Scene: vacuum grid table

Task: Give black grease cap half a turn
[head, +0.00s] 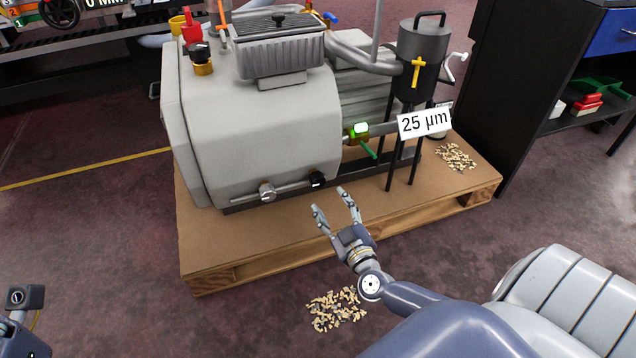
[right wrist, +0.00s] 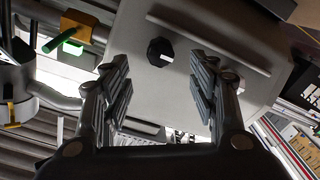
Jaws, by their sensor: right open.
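A small black cap (head: 317,179) sits low on the front of the grey vacuum pump (head: 250,130), at the right end of a thin rail. In the right wrist view this black cap (right wrist: 160,52) has a white mark and shows beyond my fingers, roughly between them. A silver knob (head: 268,191) is to its left. Another black cap (head: 199,48) tops a brass fitting at the pump's upper left. My right gripper (head: 330,200) is open and empty, just below and right of the lower cap, apart from it. It also shows in the right wrist view (right wrist: 161,97). My left fingers are not visible.
The pump stands on a wooden pallet (head: 225,255). A green-handled brass valve (head: 358,135), a "25 µm" sign (head: 424,123) and a dark canister (head: 422,60) on thin legs are on the right. Loose chips (head: 337,309) lie on the floor. The pallet's front strip is clear.

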